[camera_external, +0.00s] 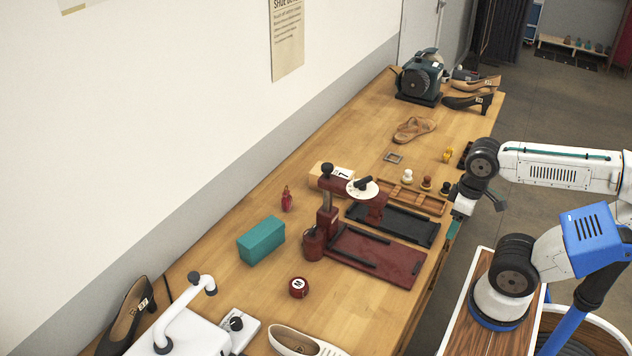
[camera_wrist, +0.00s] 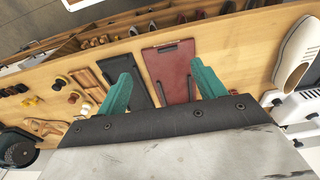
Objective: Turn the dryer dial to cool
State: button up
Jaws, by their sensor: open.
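A white machine with a bent white pipe (camera_external: 190,305) stands at the near left of the bench. Beside it is a small white panel (camera_external: 250,325) with a black knob (camera_external: 237,323), which looks like the dryer dial; its setting is too small to read. In the wrist view, part of the white machine (camera_wrist: 302,108) shows at the right edge. My gripper (camera_external: 455,226) is at the bench's right edge, beside the red and black plates and well away from the knob. In the wrist view its teal fingers (camera_wrist: 163,86) are apart with nothing held.
A red press with a white disc (camera_external: 358,194) and a dark red plate (camera_external: 400,268) stands mid-bench. A teal box (camera_external: 261,240), a round red tin (camera_external: 298,287) and a white shoe (camera_external: 300,342) lie nearer the knob. A black shoe (camera_external: 125,320) leans at the left.

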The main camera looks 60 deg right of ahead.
jog(key=shift+a+f, duration=0.2)
jog(key=shift+a, duration=0.05)
jog(key=shift+c, duration=1.1)
jog(key=n+g, duration=0.2)
jog(key=n, duration=1.3)
send_over(236, 321)
jog(key=s+d, duration=0.2)
jog(key=s, duration=0.1)
jog(key=shift+h, duration=0.3)
notch_tip(236, 321, down, 13)
jog(key=shift+r, duration=0.2)
jog(key=w+a+r+n, duration=0.2)
jog(key=w+r, duration=0.1)
jog(key=shift+w+a+r+t, duration=0.1)
jog(key=shift+r+t, duration=0.1)
jog(key=shift+t, duration=0.1)
jog(key=shift+n, duration=0.3)
jog(key=shift+f, duration=0.45)
notch_tip(236, 321, down, 7)
